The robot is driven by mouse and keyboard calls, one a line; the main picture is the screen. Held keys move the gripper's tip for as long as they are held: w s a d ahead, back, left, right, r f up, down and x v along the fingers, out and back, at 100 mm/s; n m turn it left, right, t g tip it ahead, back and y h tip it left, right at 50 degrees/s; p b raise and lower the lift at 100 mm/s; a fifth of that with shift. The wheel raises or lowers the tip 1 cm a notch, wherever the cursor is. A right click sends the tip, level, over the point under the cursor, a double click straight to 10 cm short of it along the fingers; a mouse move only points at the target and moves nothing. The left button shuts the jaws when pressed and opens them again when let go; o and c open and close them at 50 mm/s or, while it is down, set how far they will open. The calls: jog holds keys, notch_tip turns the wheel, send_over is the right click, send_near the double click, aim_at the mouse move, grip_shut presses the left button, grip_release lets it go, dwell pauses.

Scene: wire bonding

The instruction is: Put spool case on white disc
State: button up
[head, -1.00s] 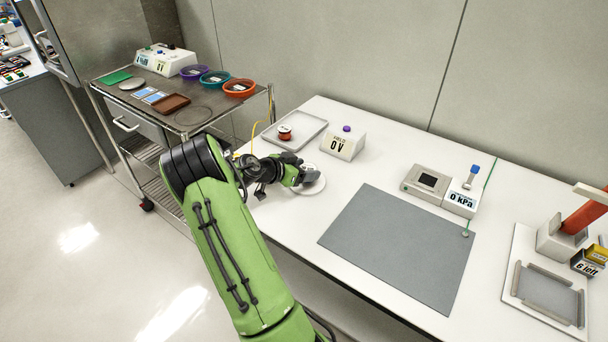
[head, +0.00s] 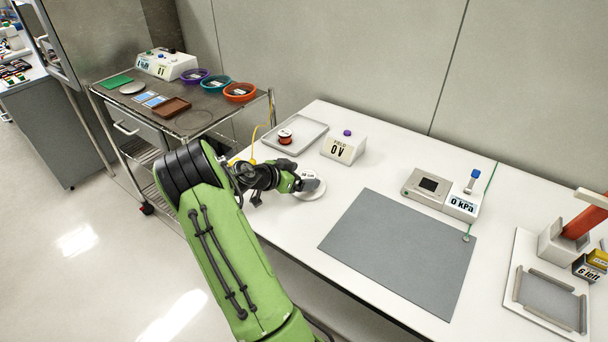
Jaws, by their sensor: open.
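The white disc (head: 309,196) lies on the white table near its left end. My gripper (head: 308,184) is open and low over the disc, covering part of it. A small grey shape shows at the fingertips over the disc; I cannot tell whether it is the spool case or part of the fingers. A copper-coloured spool (head: 285,138) with a pale top stands in the grey tray (head: 311,139) behind the disc. I cannot tell whether it has a case. Contact between my gripper and the disc is not clear.
A "0 V" box (head: 343,149) stands behind and right of the disc. A grey mat (head: 400,250) lies to the right, bare. A "0 kPa" box (head: 462,206) is beyond it. A cart (head: 190,122) with bowls stands at the left.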

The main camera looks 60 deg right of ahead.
jog(key=p+v, duration=0.1)
jog(key=v, duration=0.9)
jog(key=shift+a+r, duration=0.15)
jog(key=shift+a, duration=0.1)
jog(key=a+r+n+t+y, duration=0.4)
jog(key=a+n, duration=0.2)
jog(key=a, duration=0.5)
jog(key=a+r+n+t+y, duration=0.3)
jog(key=a+r+n+t, duration=0.15)
jog(key=a, duration=0.75)
jog(key=s+a+r+n+t+y, duration=0.1)
jog(key=s+a+n+y, duration=0.3)
jog(key=s+a+n, duration=0.6)
jog(key=a+r+n, duration=0.1)
jog(key=a+n, duration=0.1)
jog(key=a, duration=0.2)
jog(key=shift+s+r+t, duration=0.3)
jog(key=shift+t, duration=0.05)
jog(key=shift+r, duration=0.1)
